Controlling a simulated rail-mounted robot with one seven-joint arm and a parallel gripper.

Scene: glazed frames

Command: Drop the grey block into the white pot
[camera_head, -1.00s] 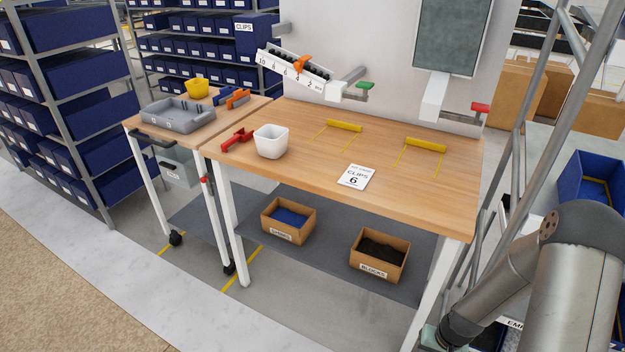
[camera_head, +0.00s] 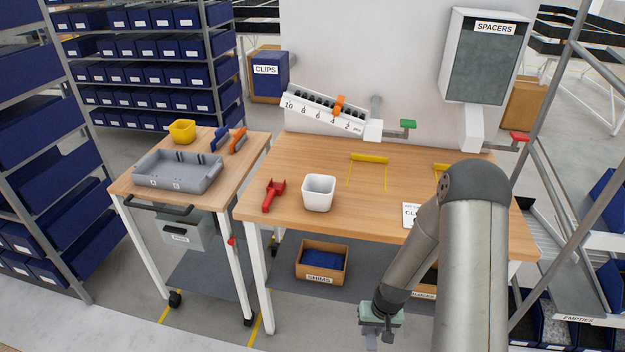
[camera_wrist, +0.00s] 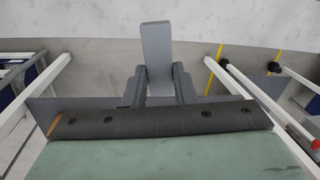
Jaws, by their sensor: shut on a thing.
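The white pot (camera_head: 319,196) stands upright on the wooden workbench, near its front left part, and I see no grey block in its visible opening. My gripper (camera_head: 374,331) is low in front of the workbench, below the tabletop and to the right of the pot in the picture. In the wrist view my gripper (camera_wrist: 159,88) is shut on the grey block (camera_wrist: 156,50), which sticks out beyond the two dark fingers. The block (camera_head: 372,342) shows only as a small grey piece at the lower edge of the head view. The pot is not in the wrist view.
A red tool (camera_head: 272,196) lies just left of the pot. A white card (camera_head: 412,214) lies to its right. The bench edge (camera_head: 370,226) stands between gripper and pot. A box of shims (camera_head: 322,262) sits on the lower shelf. A side table (camera_head: 240,170) holds a grey tray (camera_head: 178,172).

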